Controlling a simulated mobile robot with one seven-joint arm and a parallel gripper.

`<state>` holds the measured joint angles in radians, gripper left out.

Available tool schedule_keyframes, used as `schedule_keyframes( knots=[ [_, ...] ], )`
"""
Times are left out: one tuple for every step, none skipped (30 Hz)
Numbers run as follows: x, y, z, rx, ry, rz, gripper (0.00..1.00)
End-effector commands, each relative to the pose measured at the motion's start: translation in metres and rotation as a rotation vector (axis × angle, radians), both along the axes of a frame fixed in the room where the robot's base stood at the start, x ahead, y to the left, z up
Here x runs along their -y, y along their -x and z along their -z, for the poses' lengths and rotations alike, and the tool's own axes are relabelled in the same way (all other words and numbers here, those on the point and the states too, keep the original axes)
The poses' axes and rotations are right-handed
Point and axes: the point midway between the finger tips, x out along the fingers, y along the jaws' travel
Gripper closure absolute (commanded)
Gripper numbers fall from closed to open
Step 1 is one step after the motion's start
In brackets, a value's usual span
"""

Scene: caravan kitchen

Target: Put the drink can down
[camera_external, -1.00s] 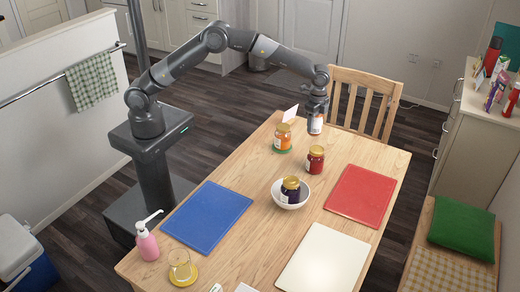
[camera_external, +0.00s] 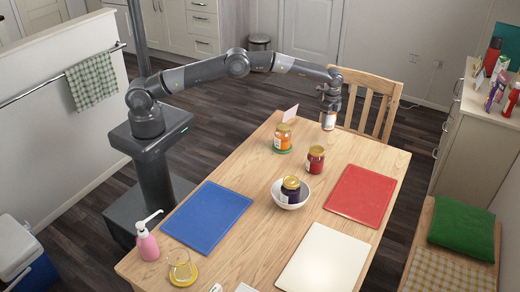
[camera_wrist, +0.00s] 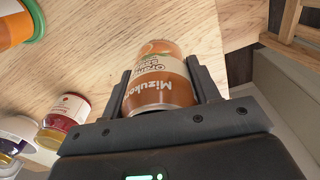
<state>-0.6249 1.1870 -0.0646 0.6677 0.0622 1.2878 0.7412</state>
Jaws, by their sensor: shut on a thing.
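The drink can (camera_external: 328,121), orange and white with "Mizuko" lettering, is between the fingers of my gripper (camera_external: 330,108) at the far end of the wooden table (camera_external: 240,215). In the wrist view the can (camera_wrist: 160,80) sits between both fingers of my gripper (camera_wrist: 165,85), which is shut on it. The can looks upright in the external view. I cannot tell whether its base touches the tabletop.
An orange jar (camera_external: 282,138) on a green base stands left of the can, with a pink card (camera_external: 290,113) behind it. A red jar (camera_external: 315,160) is nearer. A bowl (camera_external: 290,202) holds a dark jar. A chair (camera_external: 375,100) stands behind the table's far edge.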

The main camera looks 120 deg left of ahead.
Motion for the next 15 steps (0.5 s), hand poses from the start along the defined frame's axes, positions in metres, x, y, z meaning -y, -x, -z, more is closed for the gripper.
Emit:
schedule_keyframes(
  knots=[
    [-0.002, 0.000, 0.001, 0.001, -0.001, 0.000, 0.76],
    [-0.003, 0.000, 0.002, 0.000, 0.000, 0.000, 0.76],
    [-0.003, 0.000, 0.004, 0.000, 0.000, 0.000, 0.76],
    [-0.003, 0.000, 0.006, 0.000, 0.000, 0.000, 0.76],
    [-0.003, 0.000, 0.008, 0.000, 0.000, 0.000, 0.76],
    [-0.003, 0.000, 0.013, -0.001, 0.001, 0.000, 0.76],
    [-0.003, 0.001, 0.018, -0.001, 0.001, 0.000, 0.76],
    [-0.003, 0.001, 0.022, -0.002, 0.001, 0.000, 0.76],
    [-0.003, 0.001, 0.029, -0.002, 0.001, 0.000, 0.76],
    [-0.003, 0.001, 0.034, -0.001, 0.001, 0.000, 0.76],
    [-0.003, 0.001, 0.037, -0.001, 0.001, 0.000, 0.76],
    [-0.003, 0.001, 0.040, -0.001, 0.000, 0.000, 0.76],
    [-0.003, 0.001, 0.041, 0.000, 0.000, 0.000, 0.76],
    [-0.003, 0.000, 0.041, 0.000, -0.001, 0.000, 0.76],
    [-0.003, 0.000, 0.041, 0.001, -0.001, 0.000, 0.76]
  ],
)
